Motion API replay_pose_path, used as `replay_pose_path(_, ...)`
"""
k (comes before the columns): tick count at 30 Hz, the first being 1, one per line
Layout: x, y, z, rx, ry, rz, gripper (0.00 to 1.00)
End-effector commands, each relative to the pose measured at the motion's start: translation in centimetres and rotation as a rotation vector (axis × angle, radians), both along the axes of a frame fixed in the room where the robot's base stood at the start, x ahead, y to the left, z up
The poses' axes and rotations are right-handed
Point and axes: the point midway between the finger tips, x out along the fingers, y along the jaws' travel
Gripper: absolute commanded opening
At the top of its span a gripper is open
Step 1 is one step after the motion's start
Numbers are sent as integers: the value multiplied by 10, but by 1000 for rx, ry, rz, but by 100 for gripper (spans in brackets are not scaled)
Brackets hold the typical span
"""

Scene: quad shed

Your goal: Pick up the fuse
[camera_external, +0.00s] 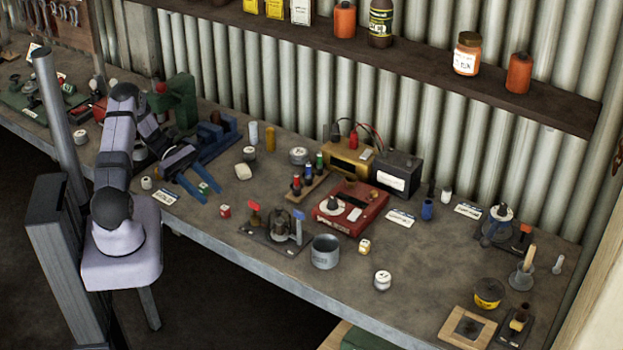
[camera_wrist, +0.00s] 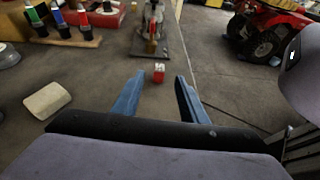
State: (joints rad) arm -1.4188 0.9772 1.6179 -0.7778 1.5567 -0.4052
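No part is plainly marked as the fuse, so I cannot tell for sure which it is. A small red-and-white piece (camera_external: 225,211) sits on the bench just beyond my fingertips; it also shows in the wrist view (camera_wrist: 158,73), ahead of the gap between the fingers. A small green piece (camera_external: 203,188) shows between the fingers in the external view; I cannot make it out in the wrist view. My gripper (camera_external: 209,196), with blue fingers, is open and low over the bench. In the wrist view the gap between its fingers (camera_wrist: 158,83) is empty.
A cream block (camera_external: 243,172) lies beside my gripper, at left in the wrist view (camera_wrist: 47,100). A rack with coloured pieces (camera_external: 307,187), a dark fixture plate (camera_external: 262,238) and a grey cup (camera_external: 325,252) stand farther right. The bench's front edge is close.

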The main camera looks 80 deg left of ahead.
Motion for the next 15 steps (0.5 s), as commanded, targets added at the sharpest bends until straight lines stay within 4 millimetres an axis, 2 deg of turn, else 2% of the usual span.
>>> replay_pose_path(7,11,-13,-4,-3,0,-2,39)
replay_pose_path(15,16,-19,-7,-3,0,-2,39)
